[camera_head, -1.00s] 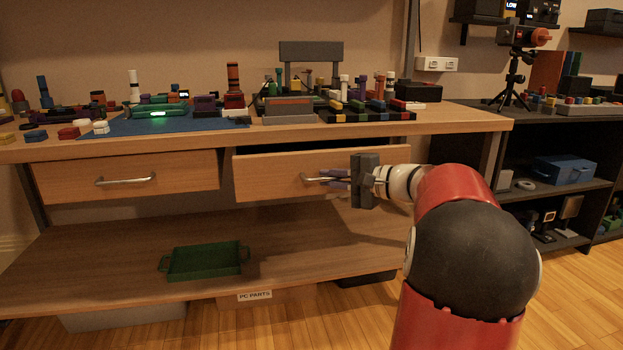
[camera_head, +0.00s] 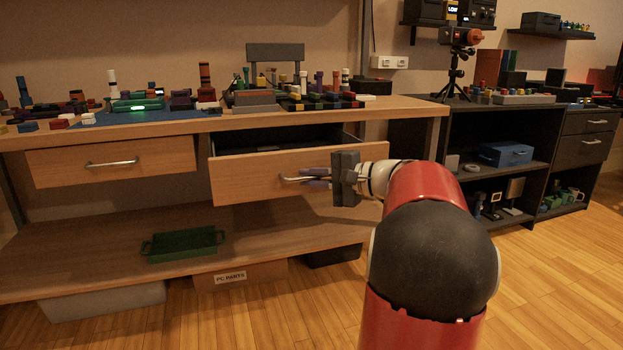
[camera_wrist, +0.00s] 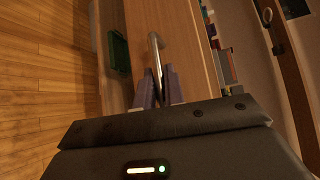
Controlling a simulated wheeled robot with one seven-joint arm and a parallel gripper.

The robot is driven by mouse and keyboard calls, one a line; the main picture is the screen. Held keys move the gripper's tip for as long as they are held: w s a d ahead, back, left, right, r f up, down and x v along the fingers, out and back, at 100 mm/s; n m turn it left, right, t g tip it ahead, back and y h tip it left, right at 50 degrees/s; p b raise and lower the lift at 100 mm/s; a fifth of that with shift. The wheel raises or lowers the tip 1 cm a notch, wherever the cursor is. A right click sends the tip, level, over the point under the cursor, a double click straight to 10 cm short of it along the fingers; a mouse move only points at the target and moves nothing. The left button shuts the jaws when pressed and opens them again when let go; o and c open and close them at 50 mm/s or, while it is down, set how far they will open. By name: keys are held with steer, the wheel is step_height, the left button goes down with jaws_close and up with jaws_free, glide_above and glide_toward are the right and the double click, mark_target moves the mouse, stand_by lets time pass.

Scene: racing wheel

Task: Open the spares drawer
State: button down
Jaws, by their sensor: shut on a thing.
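The right drawer (camera_head: 250,183) under the wooden workbench stands pulled out, with its dark inside showing above the front panel. Whether it is the spares drawer, no label shows. My gripper (camera_head: 308,178) is shut on the drawer's metal bar handle (camera_head: 288,179), towards the right part of the front. In the wrist view the handle (camera_wrist: 154,50) runs between the two fingers of my gripper (camera_wrist: 160,85), in front of the wooden drawer front (camera_wrist: 188,50). The left drawer (camera_head: 75,163) is closed.
The bench top (camera_head: 300,114) holds many small parts and a blue mat. A green tray (camera_head: 185,243) lies on the lower shelf, above a box labelled PC PARTS (camera_head: 240,275). A dark shelf unit (camera_head: 500,165) stands at right. The floor in front is clear.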

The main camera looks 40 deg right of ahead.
steer(key=c, duration=1.5)
jaws_free()
steer(key=shift+s+d, duration=0.1)
steer(key=v, duration=0.7)
steer(key=shift+s+d+p, duration=0.1)
steer(key=shift+s+p, duration=0.15)
steer(key=shift+p, duration=0.1)
